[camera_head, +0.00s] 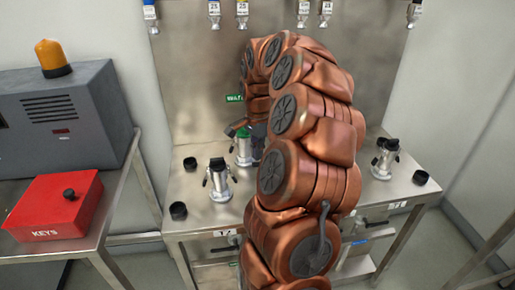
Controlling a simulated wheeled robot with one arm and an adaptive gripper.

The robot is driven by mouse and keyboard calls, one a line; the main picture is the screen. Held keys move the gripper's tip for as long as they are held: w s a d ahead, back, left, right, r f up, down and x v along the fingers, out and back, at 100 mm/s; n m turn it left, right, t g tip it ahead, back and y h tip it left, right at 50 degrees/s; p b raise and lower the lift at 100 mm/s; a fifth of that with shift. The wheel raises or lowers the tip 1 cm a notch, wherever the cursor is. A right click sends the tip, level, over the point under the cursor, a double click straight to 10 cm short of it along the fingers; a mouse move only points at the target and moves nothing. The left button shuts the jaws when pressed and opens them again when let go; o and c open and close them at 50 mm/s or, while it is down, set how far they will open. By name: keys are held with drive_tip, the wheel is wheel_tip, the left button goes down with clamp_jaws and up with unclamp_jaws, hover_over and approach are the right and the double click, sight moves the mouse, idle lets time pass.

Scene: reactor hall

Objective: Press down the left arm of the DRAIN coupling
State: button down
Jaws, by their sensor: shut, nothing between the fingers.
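That coupling's side arms are not clear. Another silver coupling (218,182) with a dark top and side arms stands nearer, to the left. A third coupling (384,160) stands at the right.
A red KEYS box (55,207) and a grey cabinet (60,120) with an amber lamp (52,57) stand on the left table.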

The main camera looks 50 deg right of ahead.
sight(257, 163)
drive_tip(key=shift+f+p, duration=0.6)
drive_tip(key=shift+f, duration=2)
drive_tip(key=f+b, duration=0.2)
drive_tip(key=b, duration=0.1)
drive_tip(key=shift+s+d+f, duration=0.1)
drive_tip(key=shift+s+d, duration=0.1)
drive_tip(key=shift+d, duration=0.05)
drive_tip(key=shift+r, duration=0.2)
drive_tip(key=shift+w+a+r, duration=0.3)
drive_tip(key=shift+a+r, duration=0.1)
drive_tip(key=shift+a, duration=0.05)
drive_tip(key=shift+w+r, duration=0.1)
drive_tip(key=shift+r, duration=2.95)
